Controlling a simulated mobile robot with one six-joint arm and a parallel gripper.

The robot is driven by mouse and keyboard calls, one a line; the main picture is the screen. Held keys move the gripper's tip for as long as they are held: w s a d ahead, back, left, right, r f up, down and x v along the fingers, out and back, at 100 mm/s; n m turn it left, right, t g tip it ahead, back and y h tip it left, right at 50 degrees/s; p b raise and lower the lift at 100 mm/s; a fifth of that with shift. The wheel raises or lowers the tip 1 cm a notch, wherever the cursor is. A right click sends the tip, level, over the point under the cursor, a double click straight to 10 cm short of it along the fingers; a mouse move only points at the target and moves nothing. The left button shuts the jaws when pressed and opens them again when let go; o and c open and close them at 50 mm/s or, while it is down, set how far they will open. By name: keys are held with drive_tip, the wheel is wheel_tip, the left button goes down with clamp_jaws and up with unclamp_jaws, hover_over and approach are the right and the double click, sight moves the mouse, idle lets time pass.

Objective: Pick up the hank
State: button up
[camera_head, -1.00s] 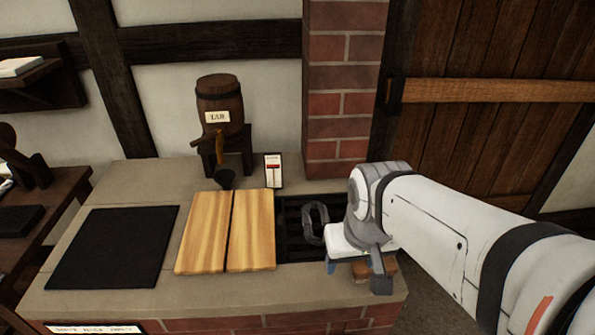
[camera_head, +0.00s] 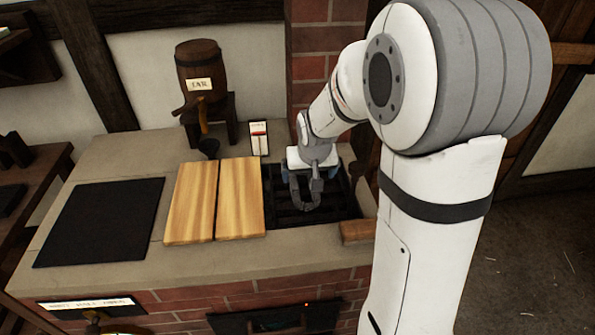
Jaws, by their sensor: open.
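The hank is a dark grey loop (camera_head: 306,206) at the black grate (camera_head: 340,208) set into the stone counter. My gripper (camera_head: 310,175) is open over the loop's far part, with its blue fingers spread to either side. The near, rounded end of the loop shows below the gripper. The far part of the loop is hidden by the gripper. I cannot tell whether either finger touches it.
Two wooden boards (camera_head: 240,200) lie left of the grate, with a black mat (camera_head: 100,220) further left. A labelled barrel (camera_head: 200,70), a dark ladle (camera_head: 208,146) and a small white card (camera_head: 259,137) stand behind. A wooden block (camera_head: 356,231) sits at the grate's front right.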

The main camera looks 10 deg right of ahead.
sight(304, 188)
drive_tip(key=shift+w+r+x, duration=0.1)
drive_tip(key=shift+w+x, duration=0.2)
drive_tip(key=shift+x, duration=1.4)
drive_tip(key=shift+w+r+x, duration=0.1)
drive_tip(key=shift+w+x, duration=0.15)
drive_tip(key=shift+x, duration=1.5)
drive_tip(key=shift+w+r+x, duration=0.1)
drive_tip(key=shift+w+x, duration=0.2)
drive_tip(key=shift+x, duration=1.4)
drive_tip(key=shift+r, duration=0.1)
drive_tip(key=c, duration=1.2)
